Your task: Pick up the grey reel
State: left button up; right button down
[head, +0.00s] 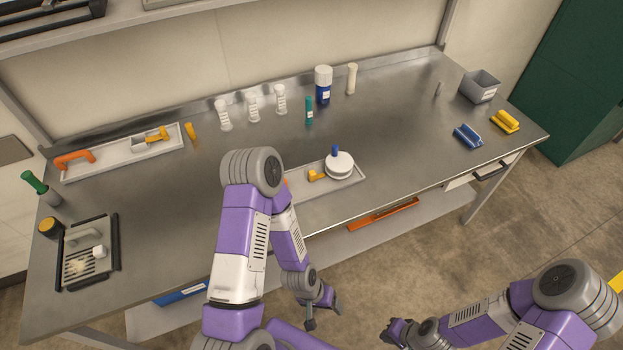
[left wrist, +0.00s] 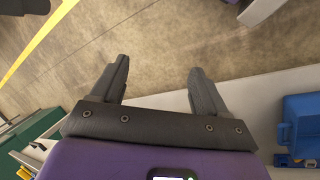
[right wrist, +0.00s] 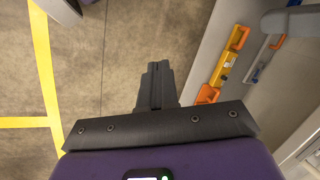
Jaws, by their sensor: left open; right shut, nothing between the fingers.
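No plainly grey reel stands out. A round, pale, flanged thing (head: 340,166), possibly the reel, sits on a small light tray (head: 309,193) at the table's front middle. A blue-topped piece (head: 335,151) stands at its back edge; I cannot tell whether they are joined. My left gripper (head: 325,311) is open and empty, in front of the table and below its top; its spread fingers show in the left wrist view (left wrist: 160,80). My right gripper (head: 391,335) is shut and empty, further right over the floor; its closed fingers show in the right wrist view (right wrist: 157,85).
A yellow-orange piece (head: 317,175) lies beside the pale thing. My left arm hides the tray's left part. White bottles (head: 253,104), a blue canister (head: 323,86) and a teal tube (head: 309,110) stand behind. A grey bin (head: 480,86) is far right.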

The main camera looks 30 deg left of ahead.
aim_at(297, 180)
jog(key=z, duration=1.2)
jog(key=i, duration=1.8)
jog(key=u, duration=4.15)
